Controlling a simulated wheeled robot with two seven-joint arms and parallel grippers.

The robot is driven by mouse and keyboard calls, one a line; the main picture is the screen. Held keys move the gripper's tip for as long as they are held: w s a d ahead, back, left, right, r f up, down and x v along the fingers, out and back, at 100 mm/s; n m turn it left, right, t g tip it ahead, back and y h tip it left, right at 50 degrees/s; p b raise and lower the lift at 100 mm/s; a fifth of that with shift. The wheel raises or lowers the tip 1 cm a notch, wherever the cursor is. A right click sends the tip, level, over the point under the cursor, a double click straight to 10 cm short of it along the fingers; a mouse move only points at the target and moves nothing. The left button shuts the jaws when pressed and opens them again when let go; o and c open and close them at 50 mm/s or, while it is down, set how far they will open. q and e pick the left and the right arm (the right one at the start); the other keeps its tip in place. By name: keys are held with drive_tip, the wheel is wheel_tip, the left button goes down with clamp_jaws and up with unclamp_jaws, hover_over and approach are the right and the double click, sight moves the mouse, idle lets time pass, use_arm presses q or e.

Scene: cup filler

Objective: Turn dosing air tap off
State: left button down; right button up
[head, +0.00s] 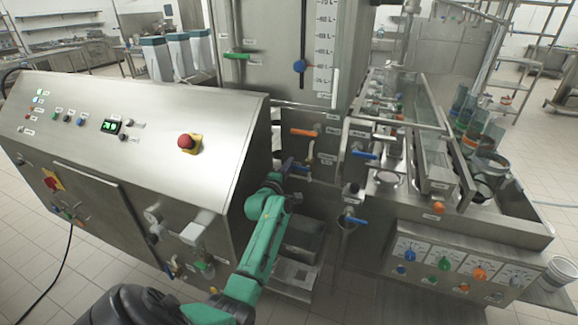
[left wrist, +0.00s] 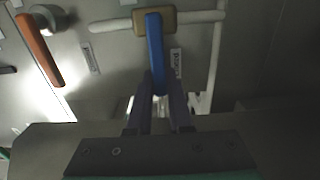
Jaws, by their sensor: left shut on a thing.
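A tap with a blue lever (left wrist: 155,50) is in the middle of the left wrist view. It sits on a tan valve body in a white pipe, with a small label beside it that I cannot read surely. The lever points from the valve towards my gripper, across the pipe's line. My left gripper (left wrist: 160,103) is shut on the lever's free end. In the head view my left gripper (head: 291,165) is at the panel right of the control cabinet, below an orange lever, and hides most of the tap. My right gripper is not in view.
The orange lever (head: 305,132) is close above my gripper; it also shows in the left wrist view (left wrist: 40,50). Other blue levers (head: 364,154) (head: 355,220) stand to the right. The steel control cabinet (head: 225,130) is close on the left of my arm.

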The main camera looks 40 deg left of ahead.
use_arm(q)
drive_tip(key=shift+f, duration=0.15)
drive_tip(key=c, duration=0.8)
unclamp_jaws()
drive_tip(key=b+v, duration=0.2)
drive_tip(key=v, duration=1.2)
drive_tip(key=shift+s+d, duration=0.15)
drive_tip(key=shift+s, duration=0.15)
